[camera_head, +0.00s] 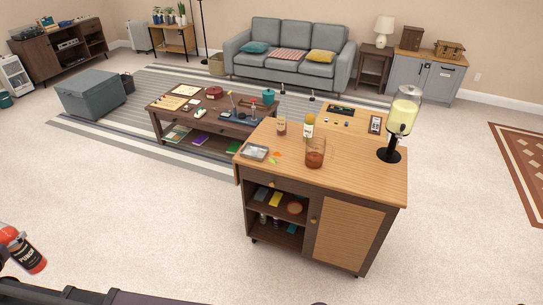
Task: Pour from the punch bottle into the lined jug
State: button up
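The punch bottle (27,257) is at the lower left edge of the head view. It is red with a dark label reading PUNCH. It is tilted and partly cut off by the frame edge, close to my body.
The cabinet top (355,169) also bears a drink dispenser (403,115) at right, a metal tray (255,152) at left, and small bottles (308,127) behind the jug. A low table (174,129) and sofa (292,58) stand behind. Carpet is clear left of the cabinet.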

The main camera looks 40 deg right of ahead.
aim_at(319, 152)
jog(key=z, duration=1.7)
jog(key=i, duration=1.05)
jog(key=u, duration=0.1)
